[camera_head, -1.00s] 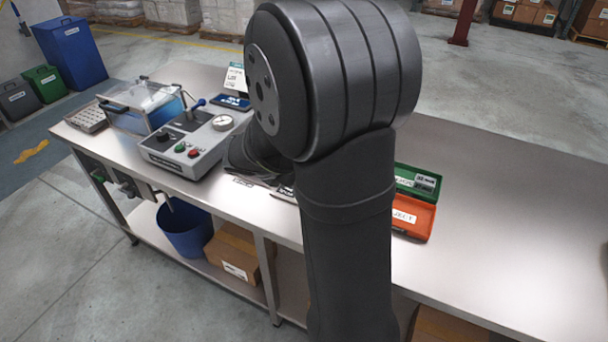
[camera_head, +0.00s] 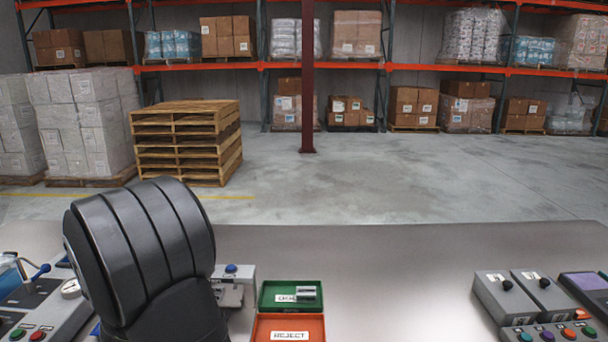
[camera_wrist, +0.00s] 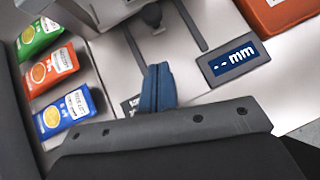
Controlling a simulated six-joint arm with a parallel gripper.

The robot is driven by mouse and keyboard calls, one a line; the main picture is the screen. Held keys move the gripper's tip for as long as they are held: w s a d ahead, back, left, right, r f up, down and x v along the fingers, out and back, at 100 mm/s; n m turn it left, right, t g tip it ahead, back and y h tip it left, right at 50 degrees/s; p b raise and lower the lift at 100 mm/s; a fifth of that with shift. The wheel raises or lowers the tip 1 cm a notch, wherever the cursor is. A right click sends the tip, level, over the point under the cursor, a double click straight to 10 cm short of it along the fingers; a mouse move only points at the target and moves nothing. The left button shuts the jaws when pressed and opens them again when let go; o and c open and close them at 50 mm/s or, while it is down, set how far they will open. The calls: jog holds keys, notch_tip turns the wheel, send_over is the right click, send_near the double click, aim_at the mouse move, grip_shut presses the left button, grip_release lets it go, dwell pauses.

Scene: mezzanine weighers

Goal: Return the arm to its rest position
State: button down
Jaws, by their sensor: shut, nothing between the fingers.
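My gripper (camera_wrist: 158,70) shows in the wrist view as two blue fingers pressed together, with nothing between them. It is over a grey measuring device, below a black knob (camera_wrist: 152,15) and left of a small display (camera_wrist: 234,58) that reads "- - mm". Whether the fingertips touch anything is not clear. In the head view a dark rounded joint of my arm (camera_head: 140,245) stands at the lower left; my gripper is hidden there.
A green tray (camera_head: 267,296) holding a small metal piece and an orange REJECT tray (camera_head: 262,325) lie right of my arm. Control boxes (camera_head: 508,298) stand at the right. The bench (camera_head: 400,275) between is clear. Green, orange and blue packets (camera_wrist: 62,112) lie at the wrist view's left.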

jog(key=w, duration=0.1)
jog(key=w+f, duration=0.1)
jog(key=w, duration=0.1)
jog(key=w+d+f, duration=0.1)
jog(key=shift+w+d, duration=0.1)
jog(key=shift+w, duration=0.25)
jog(key=shift+w+d, duration=0.1)
jog(key=shift+w, duration=0.5)
